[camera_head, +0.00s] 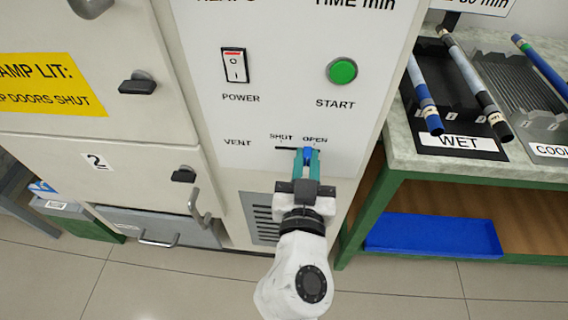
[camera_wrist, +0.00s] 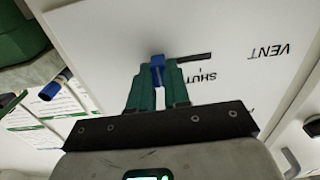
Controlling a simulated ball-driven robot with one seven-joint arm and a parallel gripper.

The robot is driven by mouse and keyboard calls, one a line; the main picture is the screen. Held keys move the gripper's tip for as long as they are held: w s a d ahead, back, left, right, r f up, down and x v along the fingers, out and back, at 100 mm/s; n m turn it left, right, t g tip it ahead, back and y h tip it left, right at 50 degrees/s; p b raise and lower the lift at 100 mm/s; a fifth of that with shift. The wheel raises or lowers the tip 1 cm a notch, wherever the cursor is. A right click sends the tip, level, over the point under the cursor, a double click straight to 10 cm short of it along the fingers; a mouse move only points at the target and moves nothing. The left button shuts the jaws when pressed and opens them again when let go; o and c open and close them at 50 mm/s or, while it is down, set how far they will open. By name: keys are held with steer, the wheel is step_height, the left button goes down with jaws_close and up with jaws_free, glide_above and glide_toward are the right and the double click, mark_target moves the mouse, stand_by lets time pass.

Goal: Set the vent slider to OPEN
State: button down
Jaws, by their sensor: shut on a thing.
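The vent slider is a small blue knob (camera_head: 307,153) in a dark horizontal slot (camera_head: 284,148) on the machine's pale panel, below the SHUT and OPEN labels. In the head view the knob is at the right part of the slot, under OPEN (camera_head: 315,139). My gripper (camera_head: 307,162) has its teal fingers shut on the knob. In the wrist view the blue knob (camera_wrist: 157,66) shows between the two teal fingertips, with the bare slot (camera_wrist: 195,56) running off to the right. The OPEN label is not readable there.
The panel also carries a power switch (camera_head: 235,66) and a green START button (camera_head: 342,71). Door handles (camera_head: 194,205) stick out at the left. A green-framed bench (camera_head: 480,165) with racks and rods stands at the right.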

steer(key=shift+d, duration=0.75)
steer(key=c, duration=1.1)
jaws_free()
steer(key=shift+d, duration=0.1)
steer(key=s, duration=0.5)
steer(key=s+b, duration=0.1)
steer(key=s, duration=0.5)
steer(key=shift+a, duration=0.2)
steer(key=shift+w, duration=0.1)
